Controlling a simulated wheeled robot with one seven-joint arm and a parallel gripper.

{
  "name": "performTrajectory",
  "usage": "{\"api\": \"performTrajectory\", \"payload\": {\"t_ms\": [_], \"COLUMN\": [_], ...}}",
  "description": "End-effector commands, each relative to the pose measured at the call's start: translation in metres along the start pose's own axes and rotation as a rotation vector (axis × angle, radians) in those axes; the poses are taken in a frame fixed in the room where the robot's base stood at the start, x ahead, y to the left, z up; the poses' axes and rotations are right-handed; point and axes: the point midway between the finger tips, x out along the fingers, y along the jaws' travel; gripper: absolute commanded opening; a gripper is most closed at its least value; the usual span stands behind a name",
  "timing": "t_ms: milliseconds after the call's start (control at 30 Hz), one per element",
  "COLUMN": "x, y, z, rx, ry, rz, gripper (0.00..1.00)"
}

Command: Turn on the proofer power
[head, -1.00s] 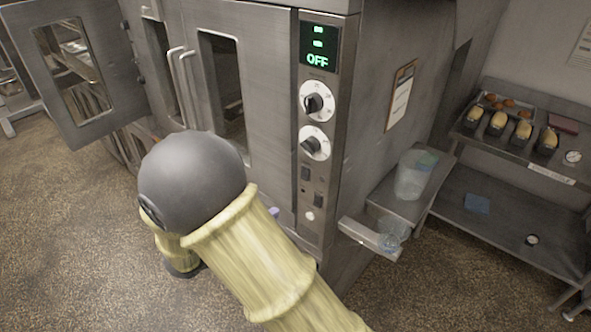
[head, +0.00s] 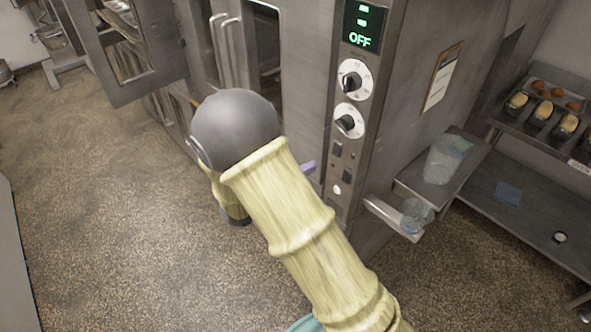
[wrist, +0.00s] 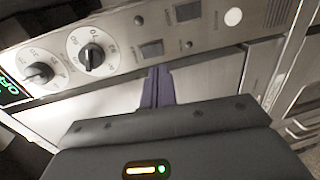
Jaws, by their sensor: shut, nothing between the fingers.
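The proofer is a steel cabinet with a control panel (head: 362,105) on its front edge. Its green display (head: 363,27) reads OFF. Below it are two knobs (head: 351,79), dark rocker switches (head: 337,149) and a round white button (head: 337,189). The wrist view shows the panel sideways, with a rocker switch (wrist: 152,49), another one (wrist: 188,11) and the white button (wrist: 233,16). My gripper (wrist: 158,84) is shut and empty, its purple fingers near the panel's edge beside the rocker switch. In the head view a purple fingertip (head: 309,166) shows left of the panel; my arm hides the rest.
A steel door (head: 125,55) stands open at the left. A small side shelf (head: 405,178) with a clear container (head: 443,160) juts out right of the panel. A rack with bread loaves (head: 540,113) stands at the right. Speckled floor is open at the left.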

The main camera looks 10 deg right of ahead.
Motion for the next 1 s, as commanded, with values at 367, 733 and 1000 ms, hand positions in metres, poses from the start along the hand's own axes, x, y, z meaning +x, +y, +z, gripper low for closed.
{"api": "performTrajectory", "payload": {"t_ms": [367,733,1000], "x": [0.061,0.073,0.074], "y": [0.004,0.0,-0.002], "z": [0.001,0.0,0.0], "rx": [-0.001,0.001,0.001], "ry": [-0.003,0.001,0.001], "rz": [-0.001,0.0,0.007], "gripper": [0.0,0.0,0.0]}}
